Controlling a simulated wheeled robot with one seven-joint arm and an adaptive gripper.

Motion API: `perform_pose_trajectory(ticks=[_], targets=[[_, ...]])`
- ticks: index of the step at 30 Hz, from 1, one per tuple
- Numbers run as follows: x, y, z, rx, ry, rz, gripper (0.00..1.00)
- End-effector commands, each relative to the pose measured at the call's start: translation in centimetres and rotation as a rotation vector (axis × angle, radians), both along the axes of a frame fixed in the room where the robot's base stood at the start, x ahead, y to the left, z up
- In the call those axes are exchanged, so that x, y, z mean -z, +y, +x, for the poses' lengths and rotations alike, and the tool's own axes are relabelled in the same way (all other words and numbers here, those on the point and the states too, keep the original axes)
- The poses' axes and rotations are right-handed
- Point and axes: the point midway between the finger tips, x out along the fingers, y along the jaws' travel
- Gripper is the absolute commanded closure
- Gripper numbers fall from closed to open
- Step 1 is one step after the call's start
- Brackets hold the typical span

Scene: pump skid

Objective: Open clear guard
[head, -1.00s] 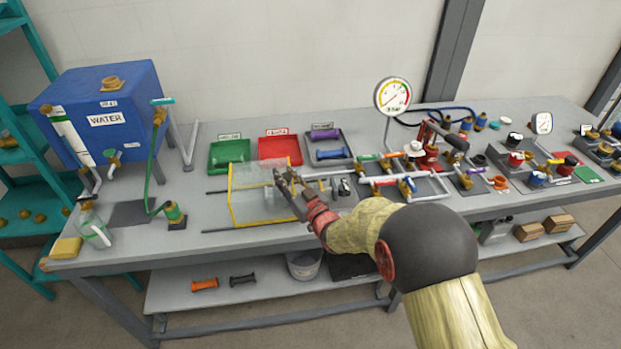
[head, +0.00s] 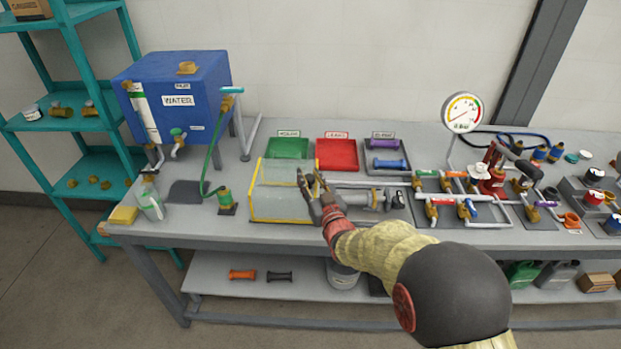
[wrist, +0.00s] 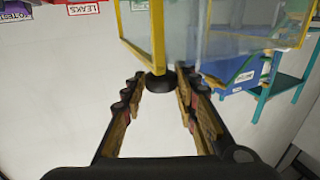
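The clear guard (head: 285,203) is a see-through box with yellow edges on the bench. It stands at the left end of its rails, left of the grey pump and shaft (head: 372,199), which is uncovered. My gripper (head: 312,178) is at the guard's right side. In the wrist view, the guard's yellow frame (wrist: 158,35) is just ahead, with a dark round knob (wrist: 158,82) at its lower corner. The knob lies between the fingertips of my gripper (wrist: 163,85). The fingers are apart, with small gaps seeming to show beside the knob.
Green (head: 288,147), red (head: 337,153) and grey (head: 386,160) trays lie behind the guard. A blue water tank (head: 175,100) and green hose fitting (head: 226,200) stand to the left. Valves and pipes (head: 450,205) crowd the bench to the right.

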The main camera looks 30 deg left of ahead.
Motion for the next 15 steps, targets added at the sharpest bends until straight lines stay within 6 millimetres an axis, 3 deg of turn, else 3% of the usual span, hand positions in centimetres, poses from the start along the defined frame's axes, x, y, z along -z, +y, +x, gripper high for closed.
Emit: perform_pose_trajectory(ticks=[7, 15], targets=[[0.03, -0.06, 0.04, 0.001, 0.001, 0.001, 0.56], [-0.01, -0.06, 0.02, 0.001, 0.001, 0.001, 0.56]])
